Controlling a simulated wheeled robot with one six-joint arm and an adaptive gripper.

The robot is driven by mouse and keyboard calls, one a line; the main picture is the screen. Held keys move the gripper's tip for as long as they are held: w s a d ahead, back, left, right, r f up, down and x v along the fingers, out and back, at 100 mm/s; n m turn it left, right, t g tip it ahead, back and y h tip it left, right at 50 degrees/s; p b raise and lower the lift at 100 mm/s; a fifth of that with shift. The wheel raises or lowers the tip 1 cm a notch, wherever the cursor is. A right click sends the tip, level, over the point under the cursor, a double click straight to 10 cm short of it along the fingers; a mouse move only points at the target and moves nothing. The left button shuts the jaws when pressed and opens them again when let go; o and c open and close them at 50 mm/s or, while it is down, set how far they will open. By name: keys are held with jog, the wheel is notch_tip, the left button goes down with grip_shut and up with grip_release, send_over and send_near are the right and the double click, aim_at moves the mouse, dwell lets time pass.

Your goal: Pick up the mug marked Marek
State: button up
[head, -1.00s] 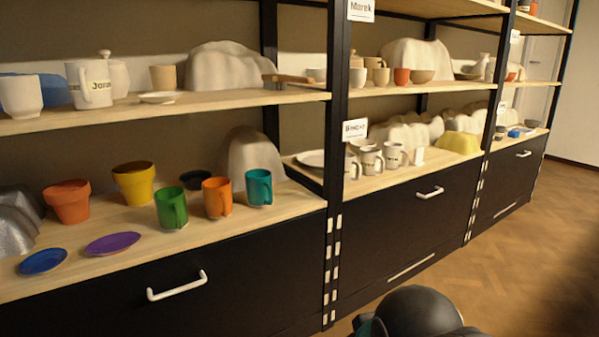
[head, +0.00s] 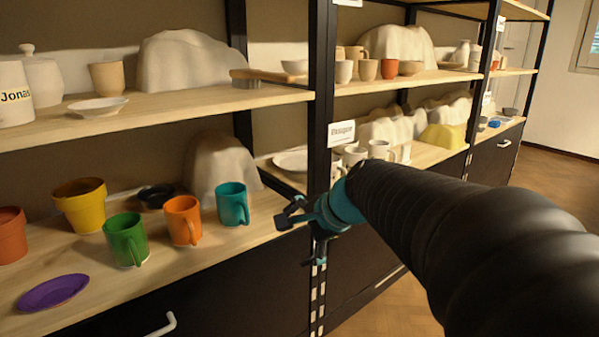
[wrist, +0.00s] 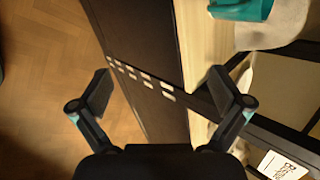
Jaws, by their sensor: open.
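No mug in view can be read as marked Marek. Several pale mugs (head: 379,149) stand on the lower shelf of the middle bay, just beyond the black post; my arm partly covers them and I cannot read their marks. A white mug marked Jonas (head: 14,98) stands on the upper shelf at the far left. My gripper (head: 300,222) is in front of the post near the lower shelf's edge, right of the teal mug (head: 233,204). In the wrist view my gripper (wrist: 160,77) is open and empty, with floor and the dark cabinet front beyond it.
Orange (head: 183,221) and green (head: 126,240) mugs, a yellow pot (head: 80,204) and a purple saucer (head: 54,292) occupy the left lower shelf. The black post (head: 321,100) with a white card (head: 341,133) divides the bays. Open floor (head: 552,190) lies right.

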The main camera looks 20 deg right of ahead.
jog(key=w+d+r+m+t, duration=0.3)
jog(key=w+d+m, duration=0.8)
jog(key=w, duration=0.1)
jog(key=m+t+h+p, duration=0.2)
jog(key=m, duration=0.6)
send_near(335, 168)
jog(key=x, duration=0.3)
jog(key=b+x, duration=0.1)
jog(key=x, duration=0.2)
jog(key=shift+f, duration=0.45)
jog(key=shift+t, duration=0.3)
jog(key=shift+r+x, duration=0.15)
jog(key=shift+x, duration=1.3)
jog(key=shift+r+x, duration=0.1)
jog(key=shift+x, duration=1.4)
jog(key=shift+w, duration=0.1)
jog(key=c, duration=1.3)
jog(key=shift+r, duration=0.1)
